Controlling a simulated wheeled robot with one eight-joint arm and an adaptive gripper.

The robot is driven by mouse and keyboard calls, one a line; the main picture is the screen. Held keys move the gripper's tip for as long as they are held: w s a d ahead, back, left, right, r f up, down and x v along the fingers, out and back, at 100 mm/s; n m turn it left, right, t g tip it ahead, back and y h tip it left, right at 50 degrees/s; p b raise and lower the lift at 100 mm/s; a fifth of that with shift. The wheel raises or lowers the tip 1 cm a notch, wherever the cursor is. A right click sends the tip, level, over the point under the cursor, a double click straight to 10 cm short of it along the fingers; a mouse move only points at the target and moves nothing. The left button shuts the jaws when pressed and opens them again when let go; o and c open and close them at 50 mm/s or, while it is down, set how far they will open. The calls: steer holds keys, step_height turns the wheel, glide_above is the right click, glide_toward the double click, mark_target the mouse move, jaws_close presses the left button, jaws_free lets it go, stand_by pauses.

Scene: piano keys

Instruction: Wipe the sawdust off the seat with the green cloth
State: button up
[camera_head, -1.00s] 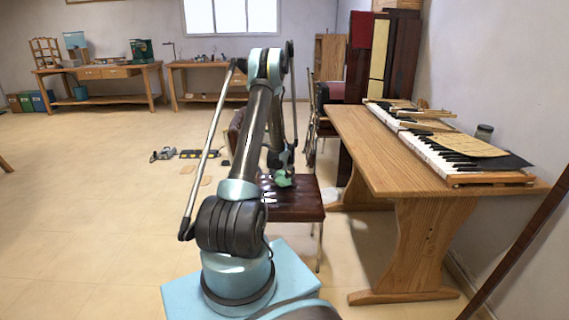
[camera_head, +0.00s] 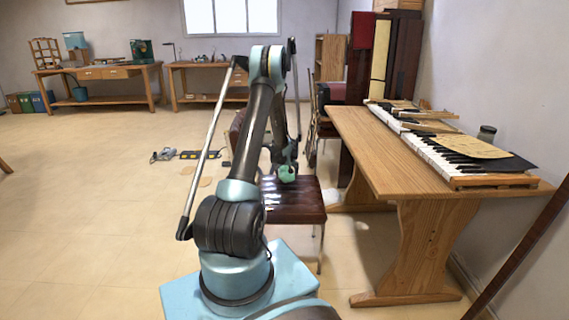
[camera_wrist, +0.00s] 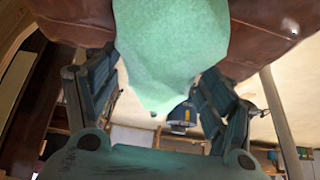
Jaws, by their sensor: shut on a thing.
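The green cloth (camera_head: 287,173) is held by my gripper (camera_head: 286,164) above the far part of the chair's seat. In the wrist view the cloth (camera_wrist: 172,50) hangs between the fingers of my gripper (camera_wrist: 160,92) and covers part of the brown seat (camera_wrist: 262,38). The dark red-brown seat (camera_head: 296,208) shows pale streaks on its left part in the head view; I cannot tell sawdust from shine there. My arm hides the seat's left edge. Whether the cloth touches the seat is not clear.
A wooden table (camera_head: 372,150) with piano keys (camera_head: 440,155) on it stands close to the chair's right. Small tools (camera_head: 165,155) lie on the floor at the left. Workbenches (camera_head: 95,75) stand at the back.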

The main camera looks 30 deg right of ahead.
steer(key=shift+w+a+r, duration=0.45)
steer(key=shift+a+r, duration=0.1)
steer(key=shift+r, duration=2.25)
